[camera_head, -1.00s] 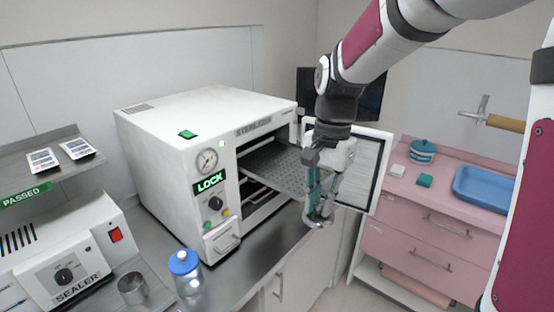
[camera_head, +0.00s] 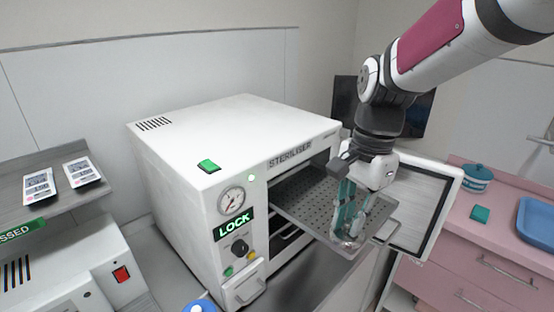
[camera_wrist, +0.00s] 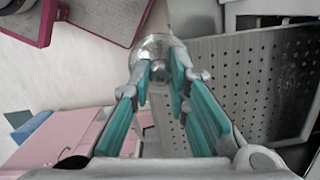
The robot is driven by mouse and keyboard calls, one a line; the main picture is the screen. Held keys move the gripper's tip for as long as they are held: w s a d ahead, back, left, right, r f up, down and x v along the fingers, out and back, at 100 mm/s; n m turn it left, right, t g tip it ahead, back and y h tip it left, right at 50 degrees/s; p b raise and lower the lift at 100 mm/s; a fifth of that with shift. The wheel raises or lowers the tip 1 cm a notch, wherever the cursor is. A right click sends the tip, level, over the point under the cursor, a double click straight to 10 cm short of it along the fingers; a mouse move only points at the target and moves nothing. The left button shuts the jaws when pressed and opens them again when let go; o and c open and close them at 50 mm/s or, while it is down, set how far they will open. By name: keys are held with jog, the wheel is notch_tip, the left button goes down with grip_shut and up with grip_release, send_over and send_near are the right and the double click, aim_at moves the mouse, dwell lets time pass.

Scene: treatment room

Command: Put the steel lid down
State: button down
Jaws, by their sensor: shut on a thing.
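My gripper (camera_head: 347,232) points down with teal finger pads and is shut on the steel lid (camera_head: 346,244), a small shiny round piece. In the wrist view the lid (camera_wrist: 160,48) shows between and beyond the fingertips, its knob pinched between them. The perforated steel tray (camera_head: 305,205) sticks out of the open steriliser (camera_head: 235,150). The lid is at the tray's front end, seen against its front edge in the head view. In the wrist view the tray (camera_wrist: 245,60) lies right of the lid. I cannot tell whether they touch.
The steriliser door (camera_head: 440,215) stands open close behind my gripper. Right of it is a pink cabinet (camera_head: 480,245) with a teal pot (camera_head: 478,178), a teal block (camera_head: 480,214) and a blue tray (camera_head: 540,222). The visible tray surface looks bare.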

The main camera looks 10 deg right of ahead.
send_over(330, 224)
jog(key=shift+d+f, duration=0.25)
jog(key=shift+f, duration=0.05)
jog(key=shift+w+f+p, duration=0.1)
jog(key=shift+f+p, duration=0.5)
jog(key=shift+f, duration=1.2)
jog(key=shift+f, duration=0.15)
jog(key=c, duration=1.5)
grip_release()
notch_tip(330, 224, up, 12)
jog(key=d+f+b, duration=0.1)
jog(key=b, duration=0.1)
jog(key=shift+s+a+r+n+t+h, duration=0.15)
jog(key=shift+s+n+t, duration=0.9)
jog(key=shift+s+n, duration=1.5)
jog(key=shift+s+a+n+t+h, duration=0.3)
jog(key=shift+s+n+t, duration=1.05)
jog(key=shift+s, duration=1.95)
jog(key=shift+s+a+r+n+t+h, duration=0.15)
jog(key=shift+s+n+t, duration=0.55)
jog(key=shift+s+n, duration=2)
